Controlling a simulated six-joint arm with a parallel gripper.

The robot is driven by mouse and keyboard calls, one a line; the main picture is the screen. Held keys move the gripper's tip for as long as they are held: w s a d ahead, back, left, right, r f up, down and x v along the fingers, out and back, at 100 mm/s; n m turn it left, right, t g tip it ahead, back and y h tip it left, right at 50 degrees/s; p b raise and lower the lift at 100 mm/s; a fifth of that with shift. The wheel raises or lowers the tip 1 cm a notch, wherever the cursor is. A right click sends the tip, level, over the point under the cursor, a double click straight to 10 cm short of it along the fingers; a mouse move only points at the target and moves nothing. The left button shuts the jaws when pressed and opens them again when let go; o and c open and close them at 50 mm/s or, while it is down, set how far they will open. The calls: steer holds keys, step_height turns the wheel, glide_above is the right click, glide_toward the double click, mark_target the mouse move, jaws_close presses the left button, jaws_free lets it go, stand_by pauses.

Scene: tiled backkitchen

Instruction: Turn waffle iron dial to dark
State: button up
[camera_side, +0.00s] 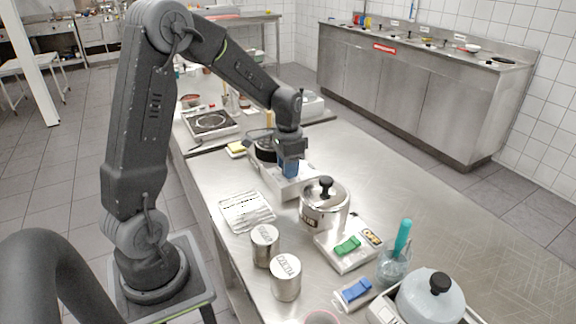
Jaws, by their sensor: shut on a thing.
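The waffle iron (297,187) appears as a pale, low box with a dark round part (262,146) behind it, on the steel table in the middle of the side view. My gripper (290,174) points down at the box from above, with blue at its fingers. It is shut at the top of the box, where the dial sits between the fingers. The dial itself is hidden by the fingers, so its setting and markings cannot be read.
A lidded steel pot (322,212) stands close in front of the waffle iron. A wire rack (247,211), two tins (286,279) and a glass with a teal tool (394,265) are nearer. A hot plate (210,123) is behind. The table's right side is clear.

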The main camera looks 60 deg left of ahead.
steer(key=shift+m, duration=1.3)
steer(key=o, duration=0.9)
steer(key=shift+r, duration=0.1)
step_height(320, 180, up, 14)
steer(key=shift+f, duration=0.15)
